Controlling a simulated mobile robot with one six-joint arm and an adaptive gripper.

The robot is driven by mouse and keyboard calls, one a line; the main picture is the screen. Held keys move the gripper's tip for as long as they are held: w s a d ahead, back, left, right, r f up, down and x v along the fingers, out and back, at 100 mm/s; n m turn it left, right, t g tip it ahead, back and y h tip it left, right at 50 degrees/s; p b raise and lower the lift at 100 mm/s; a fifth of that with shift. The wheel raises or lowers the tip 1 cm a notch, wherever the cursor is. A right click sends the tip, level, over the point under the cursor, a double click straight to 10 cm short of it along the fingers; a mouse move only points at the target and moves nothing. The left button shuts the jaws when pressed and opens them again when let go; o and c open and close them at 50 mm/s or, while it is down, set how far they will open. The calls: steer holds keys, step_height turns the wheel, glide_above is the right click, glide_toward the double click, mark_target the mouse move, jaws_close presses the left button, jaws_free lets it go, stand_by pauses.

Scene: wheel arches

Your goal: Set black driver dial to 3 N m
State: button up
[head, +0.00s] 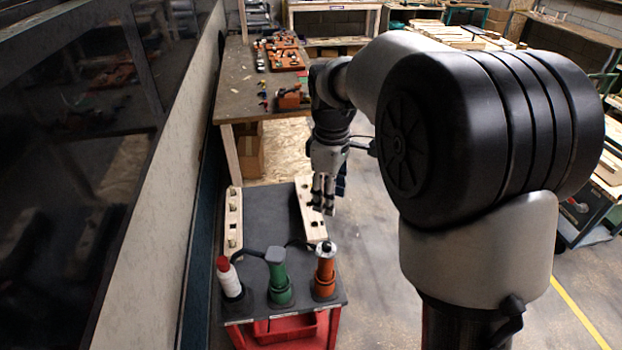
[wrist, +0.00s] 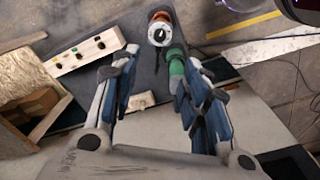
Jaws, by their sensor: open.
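I cannot tell which is the black driver. In the wrist view the orange tool (wrist: 160,16) has a round pale dial face (wrist: 160,34) with a dark centre; its scale is too small to read. The green tool (wrist: 176,68) is partly behind a finger. My gripper (head: 322,207) is open and empty, above the right wooden block; its fingers also show in the wrist view (wrist: 160,78).
The dark cart top (head: 268,215) is bare between two wooden blocks, left (head: 234,222) and right (head: 309,210). One block (wrist: 88,50) shows coloured knobs in the wrist view. A red bin (head: 285,328) sits below. A wall panel runs along the left; a cluttered workbench (head: 240,85) stands behind.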

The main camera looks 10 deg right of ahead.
steer(key=b, duration=0.5)
glide_toward(327, 244)
step_height(327, 244, down, 9)
steer(key=shift+w+r, duration=0.15)
jaws_close()
stand_by(0.3)
